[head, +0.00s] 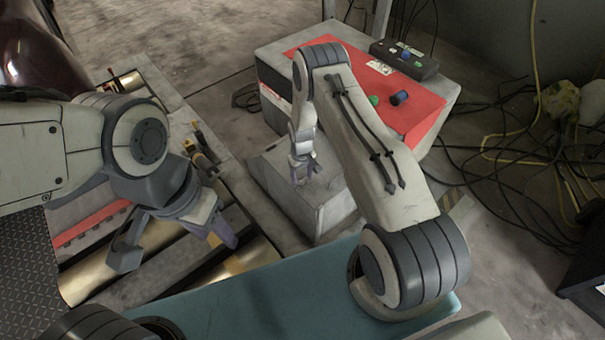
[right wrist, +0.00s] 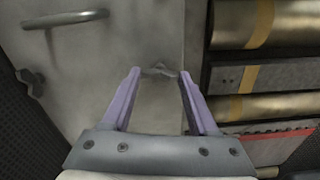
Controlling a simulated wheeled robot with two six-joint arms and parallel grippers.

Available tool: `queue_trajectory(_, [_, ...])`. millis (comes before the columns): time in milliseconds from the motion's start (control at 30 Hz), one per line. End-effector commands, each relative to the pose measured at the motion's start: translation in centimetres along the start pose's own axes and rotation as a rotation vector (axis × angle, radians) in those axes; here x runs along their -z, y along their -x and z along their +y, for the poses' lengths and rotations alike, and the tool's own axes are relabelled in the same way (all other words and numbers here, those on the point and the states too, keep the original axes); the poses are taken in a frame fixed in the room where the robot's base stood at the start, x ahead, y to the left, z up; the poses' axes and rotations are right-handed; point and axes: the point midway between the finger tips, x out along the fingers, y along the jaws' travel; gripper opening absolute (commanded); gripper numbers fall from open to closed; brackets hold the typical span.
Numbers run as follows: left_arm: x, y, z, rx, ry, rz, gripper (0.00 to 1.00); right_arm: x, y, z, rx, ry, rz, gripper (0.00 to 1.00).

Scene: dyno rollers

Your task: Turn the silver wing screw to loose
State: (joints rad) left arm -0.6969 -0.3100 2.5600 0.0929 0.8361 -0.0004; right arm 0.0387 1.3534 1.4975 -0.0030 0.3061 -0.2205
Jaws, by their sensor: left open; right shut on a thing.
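The silver wing screw (right wrist: 158,70) shows in the right wrist view on a grey metal surface, between the tips of my right gripper (right wrist: 158,75). The purple fingers of that gripper are shut on it. In the head view my right gripper (head: 301,170) points down at the grey metal box (head: 325,208), and the screw is too small or hidden to make out there. My left gripper (head: 178,245) is open and empty above the brass rollers at the left.
Brass rollers (head: 85,283) lie at the left. A red-topped cabinet (head: 432,108) with a green button (head: 373,100), a blue knob (head: 401,98) and a black control box (head: 405,60) stands behind. A metal handle (right wrist: 65,18) shows in the right wrist view. Loose cables lie right.

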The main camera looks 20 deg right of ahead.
Motion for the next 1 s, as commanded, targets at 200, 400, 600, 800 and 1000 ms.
queue_trajectory(200, [0.01,0.18,0.01,0.000,0.000,0.000,0.50,-0.60,-0.13,-0.16,0.004,0.077,-0.017,0.04])
queue_trajectory(400, [0.01,0.21,0.02,0.000,0.000,0.000,0.50,-0.60,-0.15,-0.18,0.005,0.104,-0.017,0.04])
queue_trajectory(600, [0.01,0.20,0.01,0.000,0.000,0.000,0.50,-0.60,-0.16,-0.20,0.005,0.107,-0.017,0.04])
queue_trajectory(800, [0.01,0.20,0.02,0.000,0.000,0.000,0.50,-0.61,-0.16,-0.21,0.005,0.106,-0.017,0.68])
queue_trajectory(1000, [0.01,0.19,0.01,0.000,0.000,0.000,0.50,-0.36,-0.09,-0.14,0.003,0.105,-0.011,0.90])
